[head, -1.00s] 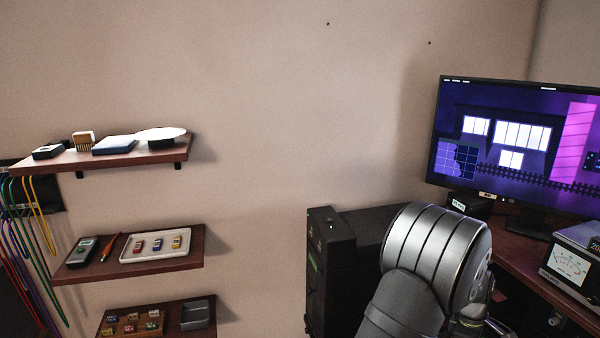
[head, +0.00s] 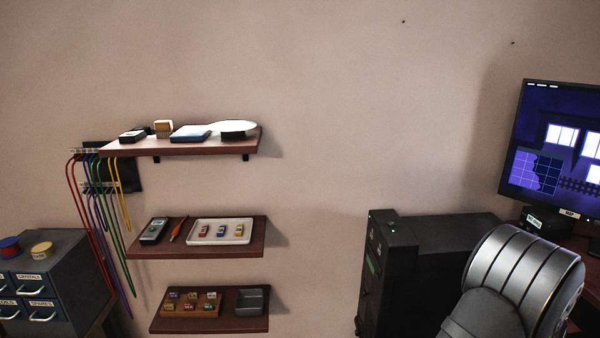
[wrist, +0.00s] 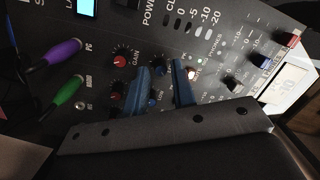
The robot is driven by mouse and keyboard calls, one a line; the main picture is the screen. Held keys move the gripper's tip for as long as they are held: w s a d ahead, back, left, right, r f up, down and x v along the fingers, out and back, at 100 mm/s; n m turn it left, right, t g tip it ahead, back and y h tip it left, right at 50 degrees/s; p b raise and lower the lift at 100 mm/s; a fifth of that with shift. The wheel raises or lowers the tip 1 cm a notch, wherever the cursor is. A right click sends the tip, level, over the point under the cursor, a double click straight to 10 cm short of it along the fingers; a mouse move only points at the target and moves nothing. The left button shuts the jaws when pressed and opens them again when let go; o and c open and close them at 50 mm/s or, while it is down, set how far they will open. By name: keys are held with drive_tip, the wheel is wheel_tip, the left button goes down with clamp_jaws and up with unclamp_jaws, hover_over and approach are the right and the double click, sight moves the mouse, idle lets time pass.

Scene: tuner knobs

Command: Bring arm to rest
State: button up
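My gripper (wrist: 161,68) shows in the wrist view as two blue fingers with a gap between them. It is open, in front of a dark panel (wrist: 215,62) of knobs and jacks, and I see nothing held. A red GAIN knob (wrist: 120,64) is left of the fingers, and small blue knobs show in and near the gap. I cannot tell how far the fingertips are from the panel. In the head view only a silver link of my arm shows at the lower right, and the gripper is out of the picture.
A purple plug (wrist: 60,51) and a green plug (wrist: 67,91) sit in the panel's left side. In the head view, shelves (head: 190,148) hold small items beside hanging cables (head: 100,210). A black cabinet (head: 420,260) and a monitor (head: 560,140) stand near my arm.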

wheel_tip(320, 180, up, 16)
drive_tip(key=w+a, duration=0.1)
drive_tip(key=w, duration=0.1)
drive_tip(key=f, duration=0.5)
drive_tip(key=s+f, duration=0.1)
drive_tip(key=f, duration=0.5)
drive_tip(key=s+d+f, duration=0.1)
drive_tip(key=f, duration=0.5)
drive_tip(key=shift+d, duration=0.1)
drive_tip(key=m, duration=0.5)
drive_tip(key=shift+s, duration=0.1)
drive_tip(key=m, duration=0.4)
drive_tip(key=shift+m+t+y, duration=0.3)
drive_tip(key=shift+y, duration=0.1)
drive_tip(key=m, duration=0.4)
drive_tip(key=shift+s+m+t, duration=0.1)
drive_tip(key=shift+m+t, duration=0.2)
drive_tip(key=shift+m, duration=1.9)
